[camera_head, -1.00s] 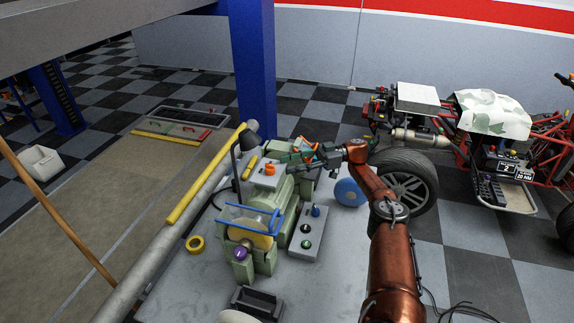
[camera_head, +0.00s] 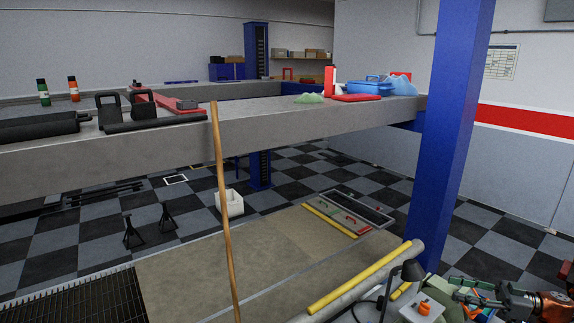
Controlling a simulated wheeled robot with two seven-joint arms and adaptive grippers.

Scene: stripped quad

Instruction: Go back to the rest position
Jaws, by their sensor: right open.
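My right gripper (camera_head: 470,294) shows at the lower right corner, with my copper-coloured right arm coming in from the right edge. It is open and is over the green bench machine (camera_head: 450,312), close to its orange knob (camera_head: 424,308). I cannot tell whether it touches the machine. Most of the machine is cut off by the bottom edge. My left gripper is not in view.
A blue post (camera_head: 450,130) stands left of my right arm. A grey raised platform (camera_head: 300,115) carries bottles, black blocks and a blue case (camera_head: 366,88). A wooden pole (camera_head: 223,210) leans in front. A yellow bar (camera_head: 358,278) lies along a grey pipe.

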